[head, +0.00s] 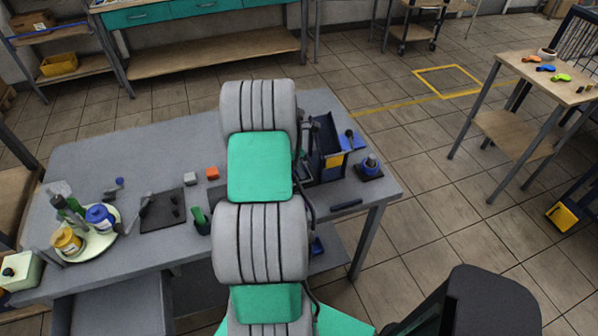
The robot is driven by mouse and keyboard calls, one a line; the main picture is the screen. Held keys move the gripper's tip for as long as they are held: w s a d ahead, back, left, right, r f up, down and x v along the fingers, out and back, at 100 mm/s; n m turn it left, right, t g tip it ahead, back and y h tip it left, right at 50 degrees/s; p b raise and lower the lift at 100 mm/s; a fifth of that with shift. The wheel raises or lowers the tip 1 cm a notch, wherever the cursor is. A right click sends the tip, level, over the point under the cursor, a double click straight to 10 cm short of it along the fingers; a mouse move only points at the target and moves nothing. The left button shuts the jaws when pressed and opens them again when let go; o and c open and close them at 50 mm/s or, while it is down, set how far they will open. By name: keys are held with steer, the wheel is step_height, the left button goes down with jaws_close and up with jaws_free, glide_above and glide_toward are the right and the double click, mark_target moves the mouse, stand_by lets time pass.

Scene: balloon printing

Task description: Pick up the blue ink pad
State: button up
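My arm reaches over the grey table (150,150) in the head view and covers its middle. My gripper is not in view; the arm hides whatever lies behind it. A flat blue piece (358,141) right of the dark blue bin may be the blue ink pad, with a small dark knob-like thing at its left side. A blue round object on a dark square base (370,165) stands near the table's right edge. A partly hidden blue thing (317,246) sits lower down, beside my arm, and I cannot tell what it is.
A dark blue bin (326,150) stands beside my arm. The table's back left is clear.

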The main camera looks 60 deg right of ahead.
steer(key=shift+c, duration=0.9)
steer(key=shift+r+p, duration=0.6)
steer(key=shift+r, duration=0.1)
steer(key=shift+r+p, duration=2.3)
steer(key=shift+r, duration=0.8)
